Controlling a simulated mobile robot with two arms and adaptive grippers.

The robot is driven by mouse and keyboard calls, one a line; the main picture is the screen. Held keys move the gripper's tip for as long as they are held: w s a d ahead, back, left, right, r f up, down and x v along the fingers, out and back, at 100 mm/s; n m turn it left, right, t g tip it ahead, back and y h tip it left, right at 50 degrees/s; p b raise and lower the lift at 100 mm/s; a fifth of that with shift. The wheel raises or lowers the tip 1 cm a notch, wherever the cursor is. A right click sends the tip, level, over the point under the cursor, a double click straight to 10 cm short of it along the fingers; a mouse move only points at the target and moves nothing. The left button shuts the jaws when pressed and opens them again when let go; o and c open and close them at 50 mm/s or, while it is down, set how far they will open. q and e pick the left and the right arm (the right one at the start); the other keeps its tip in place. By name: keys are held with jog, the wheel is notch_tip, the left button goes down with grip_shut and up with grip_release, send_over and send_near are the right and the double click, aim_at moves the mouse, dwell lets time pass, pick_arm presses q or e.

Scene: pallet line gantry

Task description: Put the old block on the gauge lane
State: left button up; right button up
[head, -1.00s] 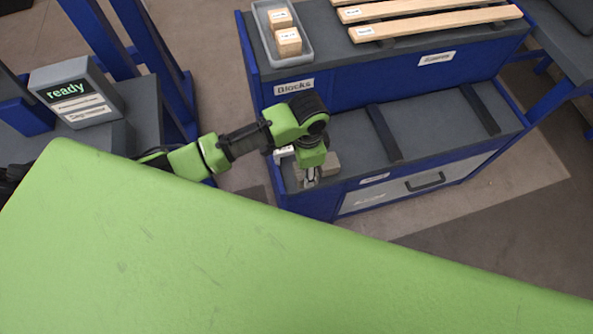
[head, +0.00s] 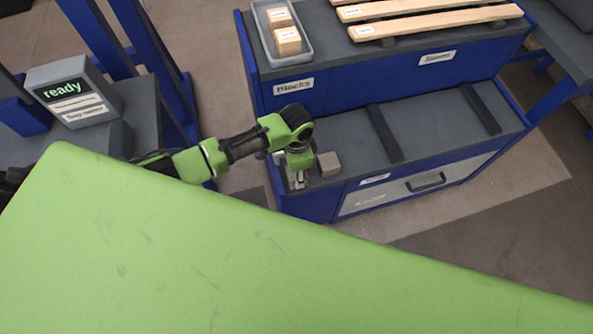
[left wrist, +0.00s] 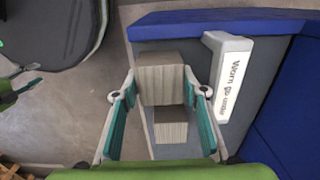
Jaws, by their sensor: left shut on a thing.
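My left gripper (head: 299,182) is over the left end of the lower grey shelf, fingers pointing down. In the left wrist view its teal fingers (left wrist: 160,92) are shut on a weathered grey wooden block (left wrist: 160,80). In the head view the gripper mostly hides this block. A second grey block (head: 328,164) rests on the shelf just right of the gripper. It looks smaller and lower in the left wrist view (left wrist: 171,126). I cannot make out a gauge lane label.
A label plate starting "Worn" (left wrist: 234,78) stands beside the held block. A grey tray (head: 305,56) holds light blocks on the upper bench, beside pale boards (head: 440,24). Dark rails (head: 384,134) cross the lower shelf. A display reading "ready" (head: 60,91) stands at left.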

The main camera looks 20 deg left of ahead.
pick_arm(q)
jog(key=o, duration=0.9)
jog(key=shift+f, duration=0.1)
notch_tip(320, 180, up, 12)
jog(key=shift+r+p, duration=0.15)
jog(key=shift+p, duration=0.55)
